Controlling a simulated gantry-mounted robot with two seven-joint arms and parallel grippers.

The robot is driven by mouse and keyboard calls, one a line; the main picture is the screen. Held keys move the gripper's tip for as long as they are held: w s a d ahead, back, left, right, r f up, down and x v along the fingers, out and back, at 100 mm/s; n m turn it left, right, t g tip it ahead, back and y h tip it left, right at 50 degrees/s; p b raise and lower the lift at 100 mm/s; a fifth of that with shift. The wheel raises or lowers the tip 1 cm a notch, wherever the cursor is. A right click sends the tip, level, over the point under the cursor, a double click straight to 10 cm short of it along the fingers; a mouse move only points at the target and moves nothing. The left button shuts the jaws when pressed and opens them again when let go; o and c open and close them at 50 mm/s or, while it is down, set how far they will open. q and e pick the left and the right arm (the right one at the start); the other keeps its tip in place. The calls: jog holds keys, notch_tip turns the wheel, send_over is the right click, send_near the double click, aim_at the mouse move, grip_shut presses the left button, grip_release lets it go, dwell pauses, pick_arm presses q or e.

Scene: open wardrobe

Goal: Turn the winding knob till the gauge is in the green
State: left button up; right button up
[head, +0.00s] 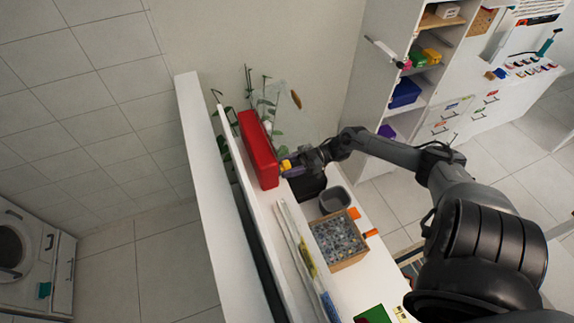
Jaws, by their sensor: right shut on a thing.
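A red box (258,149) stands on the narrow white worktop, near its back edge. A small yellow piece, which looks like the winding knob (285,164), is at the red box's right side. My right gripper (289,165) reaches in from the right and is shut on this knob, covering most of it. The gauge cannot be made out from this angle. My left gripper is not in view.
A dark bin (308,187), a grey tub (334,200) and a wooden tray of small grey pieces (337,242) stand close to my right gripper. Green plants (270,105) are behind the red box. A white open wardrobe (409,90) stands at the upper right.

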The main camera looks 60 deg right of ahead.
jog(key=m, duration=0.5)
jog(key=shift+m+p, duration=0.35)
jog(key=shift+m, duration=0.05)
jog(key=m, duration=0.5)
jog(key=shift+m, duration=0.6)
jog(key=o, duration=1.1)
jog(key=shift+c, duration=0.2)
